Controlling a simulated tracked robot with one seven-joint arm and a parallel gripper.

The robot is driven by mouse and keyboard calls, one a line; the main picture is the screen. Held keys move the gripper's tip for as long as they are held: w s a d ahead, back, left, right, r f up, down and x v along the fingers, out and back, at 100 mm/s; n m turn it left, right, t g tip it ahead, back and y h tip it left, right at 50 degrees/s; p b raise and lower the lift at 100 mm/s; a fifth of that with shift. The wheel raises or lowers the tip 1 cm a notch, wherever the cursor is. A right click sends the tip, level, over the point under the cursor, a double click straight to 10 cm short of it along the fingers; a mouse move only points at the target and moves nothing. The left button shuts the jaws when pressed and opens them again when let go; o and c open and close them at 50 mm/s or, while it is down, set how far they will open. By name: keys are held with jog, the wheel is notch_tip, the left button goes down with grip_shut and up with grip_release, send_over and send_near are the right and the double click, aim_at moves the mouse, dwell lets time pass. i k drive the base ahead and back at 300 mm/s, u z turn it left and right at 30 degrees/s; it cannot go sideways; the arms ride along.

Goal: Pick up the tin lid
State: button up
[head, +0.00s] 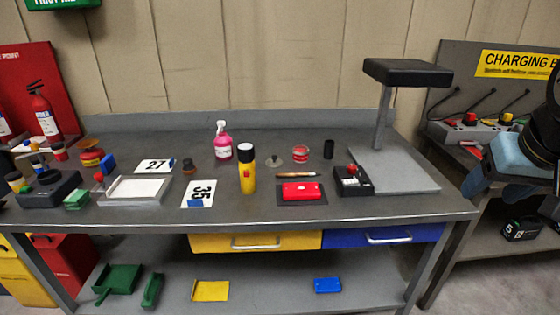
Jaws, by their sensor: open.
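A small grey disc with a dark knob on top, which looks like the tin lid (275,160), lies flat on the grey bench top. My gripper (482,172) is at the right edge of the head view, partly cut off, in front of the charging bench. It is open and far to the right of the lid, with nothing seen between its fingers.
A pen (298,175), a red case (301,191) and a black box with a red button (352,181) lie in front and right. A tall stand with a black pad (407,73) rises between lid and gripper.

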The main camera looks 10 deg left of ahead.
aim_at(274, 162)
jog(key=u, duration=0.1)
jog(key=i, duration=0.45)
jog(key=u, duration=0.7)
jog(key=i, duration=0.65)
jog(key=u, duration=0.35)
